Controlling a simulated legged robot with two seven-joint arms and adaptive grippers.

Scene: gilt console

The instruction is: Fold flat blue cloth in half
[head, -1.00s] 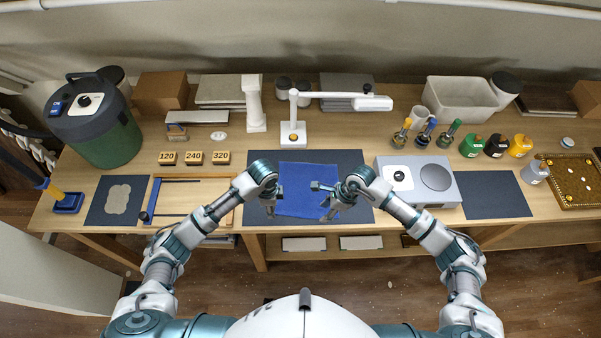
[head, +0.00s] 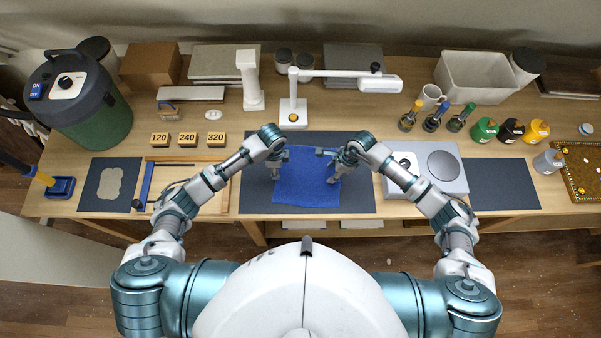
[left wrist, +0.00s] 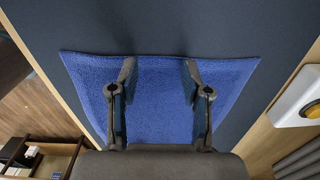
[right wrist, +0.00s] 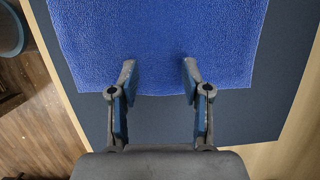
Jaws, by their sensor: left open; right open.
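The blue cloth (head: 306,186) lies flat and unfolded on a dark mat (head: 357,197) on the bench. My left gripper (head: 277,166) is open over the cloth's left side. In the left wrist view, its fingers (left wrist: 157,75) hang over the blue cloth (left wrist: 160,95), pointing inward from one edge. My right gripper (head: 331,165) is open at the cloth's right side. In the right wrist view, its fingertips (right wrist: 159,70) lie over the blue cloth (right wrist: 155,40), just inside an edge. Neither gripper holds the cloth. I cannot tell whether the fingertips touch it.
A grey device with a round plate (head: 441,166) stands close right of the mat. A wooden frame (head: 215,192) lies to the left. A white lamp (head: 293,112) stands behind the mat, its arm reaching right. Labelled blocks (head: 187,139) sit behind the frame.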

